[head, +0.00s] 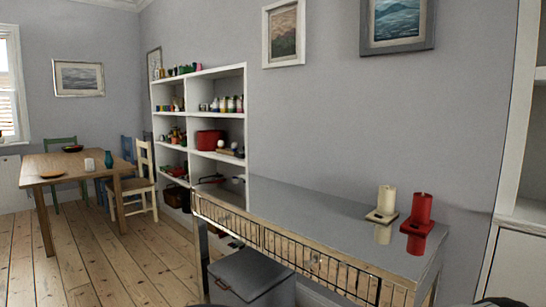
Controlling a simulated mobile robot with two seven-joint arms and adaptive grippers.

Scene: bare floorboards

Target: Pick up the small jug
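I cannot make out a clear jug. A small teal vessel (109,160) stands upright on the wooden dining table (55,164) at the far left. It is too small to tell whether it is a jug with a handle. The white shelf unit (246,125) holds many small items, too small to tell apart. Neither of my grippers shows in the head view. Only dark slivers, which may be parts of my arms, show at the bottom edge.
Chairs, including a cream chair (146,160), surround the dining table. Floorboards (130,262) at left are clear.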

